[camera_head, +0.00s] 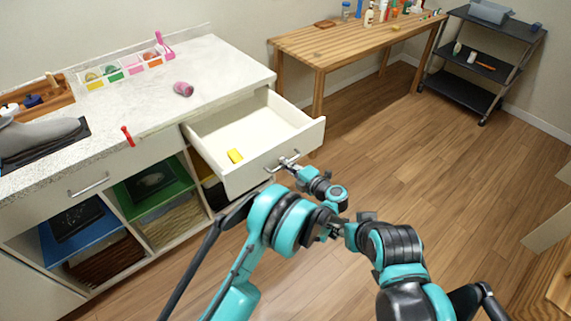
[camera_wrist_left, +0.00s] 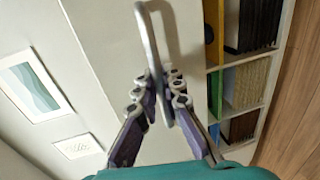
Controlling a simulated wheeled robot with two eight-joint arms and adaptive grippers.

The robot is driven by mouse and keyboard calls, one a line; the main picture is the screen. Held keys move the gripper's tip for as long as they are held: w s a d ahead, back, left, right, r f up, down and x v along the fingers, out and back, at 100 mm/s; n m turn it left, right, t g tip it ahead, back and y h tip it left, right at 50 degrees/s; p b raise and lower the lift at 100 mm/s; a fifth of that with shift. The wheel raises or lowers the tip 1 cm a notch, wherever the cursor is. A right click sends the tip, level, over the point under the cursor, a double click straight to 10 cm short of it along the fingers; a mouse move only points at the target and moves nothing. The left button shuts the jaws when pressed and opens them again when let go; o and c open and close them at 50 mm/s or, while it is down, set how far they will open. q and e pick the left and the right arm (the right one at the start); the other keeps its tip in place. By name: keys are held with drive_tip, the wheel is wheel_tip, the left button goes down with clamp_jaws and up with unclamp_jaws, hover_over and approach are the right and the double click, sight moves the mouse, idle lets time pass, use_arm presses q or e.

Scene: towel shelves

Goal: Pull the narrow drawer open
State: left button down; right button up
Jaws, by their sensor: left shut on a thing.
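The narrow drawer (camera_head: 262,166) is pulled out from the white counter in the head view, with its inside showing. In the left wrist view the handle (camera_wrist_left: 148,38) runs between the fingers of my left gripper (camera_wrist_left: 160,97), against the pale drawer front (camera_wrist_left: 108,45). My right gripper (camera_head: 338,226) is beside my left arm, away from the drawer; its fingers are too small and overlapped to read.
A closed drawer with a bar handle (camera_head: 88,185) is to the left. A pink cup (camera_head: 183,89) lies on the counter (camera_head: 215,70). A wooden table (camera_head: 345,42) stands behind.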

use_arm(q)
drive_tip(key=c, duration=1.9)
unclamp_jaws()
drive_tip(key=shift+d, duration=0.1)
